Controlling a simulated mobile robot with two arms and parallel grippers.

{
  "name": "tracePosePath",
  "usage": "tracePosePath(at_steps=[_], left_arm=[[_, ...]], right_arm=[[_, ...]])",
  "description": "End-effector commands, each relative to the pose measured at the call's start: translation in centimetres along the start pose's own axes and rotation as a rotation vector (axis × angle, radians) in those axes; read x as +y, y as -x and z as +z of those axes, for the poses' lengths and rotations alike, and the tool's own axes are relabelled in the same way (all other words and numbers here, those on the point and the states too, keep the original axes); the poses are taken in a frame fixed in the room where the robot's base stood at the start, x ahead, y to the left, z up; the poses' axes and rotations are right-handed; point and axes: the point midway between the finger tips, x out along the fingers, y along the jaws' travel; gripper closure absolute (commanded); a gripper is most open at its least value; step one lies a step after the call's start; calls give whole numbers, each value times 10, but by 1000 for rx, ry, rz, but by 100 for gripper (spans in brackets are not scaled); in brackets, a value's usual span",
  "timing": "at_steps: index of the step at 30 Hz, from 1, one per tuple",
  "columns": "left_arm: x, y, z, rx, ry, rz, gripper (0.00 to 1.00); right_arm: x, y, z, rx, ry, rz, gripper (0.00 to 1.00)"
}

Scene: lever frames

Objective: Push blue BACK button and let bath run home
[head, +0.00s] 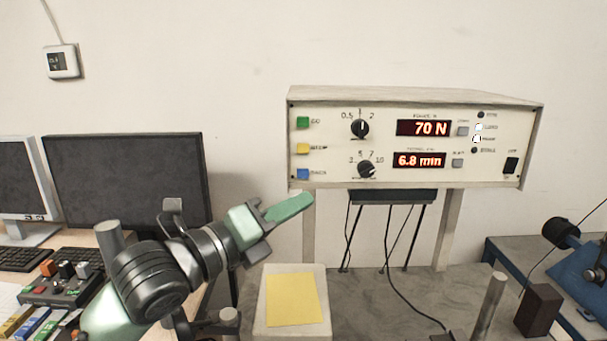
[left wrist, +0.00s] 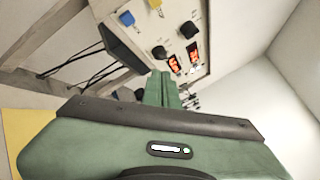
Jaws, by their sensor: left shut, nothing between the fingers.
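The blue button (head: 302,174) is the lowest of three buttons on the left side of a cream control box (head: 400,180). It also shows in the left wrist view (left wrist: 126,18). My left gripper (head: 298,203) is shut and empty, its green fingers pointing right, just below the blue button in the head view. In the left wrist view the shut fingers (left wrist: 160,88) appear apart from the button. The displays read 70 N (head: 424,128) and 6.8 mm (head: 419,160). I cannot make out which part is the bath. My right gripper is not in view.
A green button (head: 303,122) and a yellow button (head: 303,148) sit above the blue one. Two black knobs (head: 360,128) (head: 367,168) are to their right. A dark bar (head: 392,196) with thin rods hangs under the box. A yellow pad (head: 292,300) lies below the gripper.

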Motion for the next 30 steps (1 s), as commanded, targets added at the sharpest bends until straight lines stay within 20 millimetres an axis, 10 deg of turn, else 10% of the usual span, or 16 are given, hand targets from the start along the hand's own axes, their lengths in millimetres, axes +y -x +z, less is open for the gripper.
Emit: tracePosePath(at_steps=[30], left_arm=[[45,-61,45,-1,0,0,100]], right_arm=[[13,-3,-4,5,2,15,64]])
